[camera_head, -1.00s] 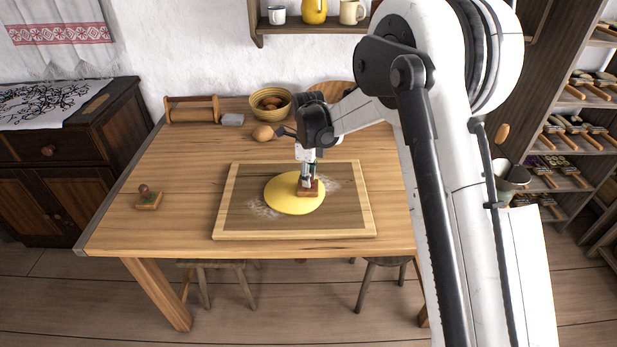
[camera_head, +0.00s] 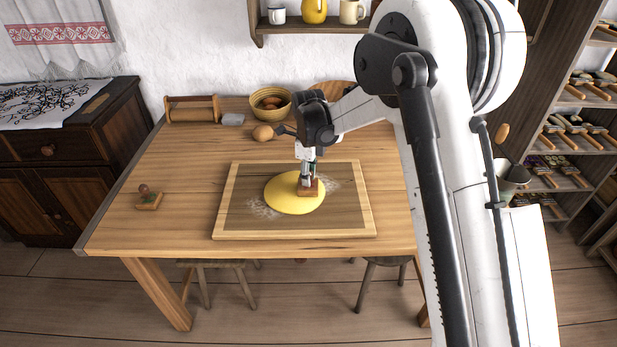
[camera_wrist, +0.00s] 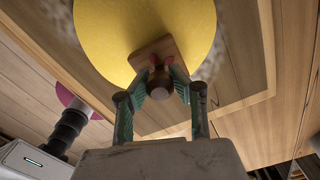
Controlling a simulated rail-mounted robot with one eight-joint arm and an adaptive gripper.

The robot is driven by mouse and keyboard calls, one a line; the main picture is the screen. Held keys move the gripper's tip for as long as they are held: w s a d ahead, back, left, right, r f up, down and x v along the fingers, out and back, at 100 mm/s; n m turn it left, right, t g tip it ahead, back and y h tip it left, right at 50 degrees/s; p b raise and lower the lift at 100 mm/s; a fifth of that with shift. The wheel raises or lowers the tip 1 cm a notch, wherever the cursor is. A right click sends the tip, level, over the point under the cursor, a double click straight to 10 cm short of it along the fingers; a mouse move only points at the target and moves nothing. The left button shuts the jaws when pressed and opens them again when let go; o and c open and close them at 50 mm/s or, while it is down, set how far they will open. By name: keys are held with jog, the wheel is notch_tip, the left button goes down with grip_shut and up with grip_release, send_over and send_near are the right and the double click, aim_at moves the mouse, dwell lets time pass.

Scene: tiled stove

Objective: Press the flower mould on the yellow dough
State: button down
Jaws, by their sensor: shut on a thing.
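The yellow dough (camera_head: 287,194) is a flat round on a framed wooden board (camera_head: 238,218); it also fills the top of the wrist view (camera_wrist: 105,35). My gripper (camera_head: 307,180) points down over the dough's right part. In the wrist view my gripper (camera_wrist: 160,82) is shut on the round wooden knob of a mould (camera_wrist: 150,53) with a square wooden base. The mould's base (camera_head: 310,190) is at the dough's surface, over its right side. Its underside is hidden, so I cannot see its pattern. A second stamp (camera_head: 148,199) with a knob stands on the table at the left.
A bowl (camera_head: 270,103), a round brown object (camera_head: 263,133), a grey block (camera_head: 233,119) and a wooden rack (camera_head: 191,109) stand at the table's back. The table left of the board is mostly clear. White flour lies around the dough.

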jog(key=shift+r+p, duration=1.15)
jog(key=shift+r, duration=2.05)
